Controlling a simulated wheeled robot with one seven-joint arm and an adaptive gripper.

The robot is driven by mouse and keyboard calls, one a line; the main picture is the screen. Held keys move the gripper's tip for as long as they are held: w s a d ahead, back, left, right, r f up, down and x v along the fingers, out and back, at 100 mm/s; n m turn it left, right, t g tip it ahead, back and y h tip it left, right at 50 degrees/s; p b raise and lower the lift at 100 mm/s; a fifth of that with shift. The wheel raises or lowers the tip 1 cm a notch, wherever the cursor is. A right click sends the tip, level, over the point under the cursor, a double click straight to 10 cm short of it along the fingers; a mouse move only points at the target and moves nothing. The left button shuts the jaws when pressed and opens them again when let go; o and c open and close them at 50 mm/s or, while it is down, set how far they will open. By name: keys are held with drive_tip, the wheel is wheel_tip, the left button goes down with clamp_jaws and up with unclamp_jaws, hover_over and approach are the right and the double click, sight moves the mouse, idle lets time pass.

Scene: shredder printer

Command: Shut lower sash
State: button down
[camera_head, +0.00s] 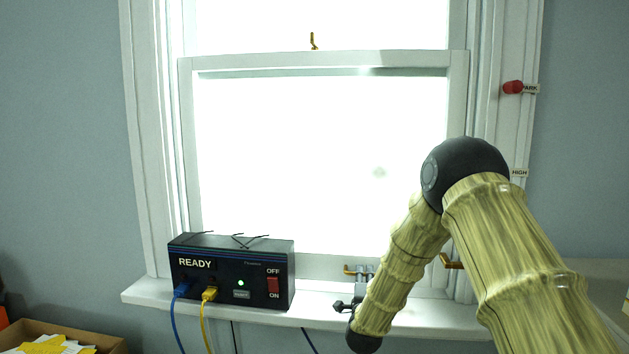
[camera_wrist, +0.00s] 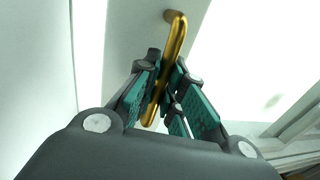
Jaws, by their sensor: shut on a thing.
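The white-framed lower sash (camera_head: 320,62) stands in the window, its bottom rail (camera_head: 325,266) low above the sill. Whether a gap is left beneath it I cannot tell. Two brass handles are on the bottom rail: a left one (camera_head: 350,270) and a right one (camera_head: 452,262). My gripper (camera_head: 364,272) is at the left handle, partly hidden by my arm. In the wrist view my gripper (camera_wrist: 167,92) has its teal pads shut on a brass handle (camera_wrist: 177,42), whose bar runs between the fingers.
A black box marked READY (camera_head: 225,275) stands on the sill (camera_head: 390,312) left of my gripper, with blue and yellow cables hanging from it. A red peg (camera_head: 513,87) and a HIGH label (camera_head: 519,173) are on the right frame. A paper-filled box (camera_head: 100,340) is at lower left.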

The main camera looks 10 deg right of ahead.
drive_tip(key=shift+f, duration=0.15)
drive_tip(key=shift+f+b, duration=0.75)
drive_tip(key=shift+f, duration=0.05)
drive_tip(key=c, duration=1.2)
unclamp_jaws()
drive_tip(key=shift+r, duration=0.1)
drive_tip(key=shift+b+v, duration=0.65)
drive_tip(key=shift+v, duration=2.35)
drive_tip(key=shift+a, duration=0.1)
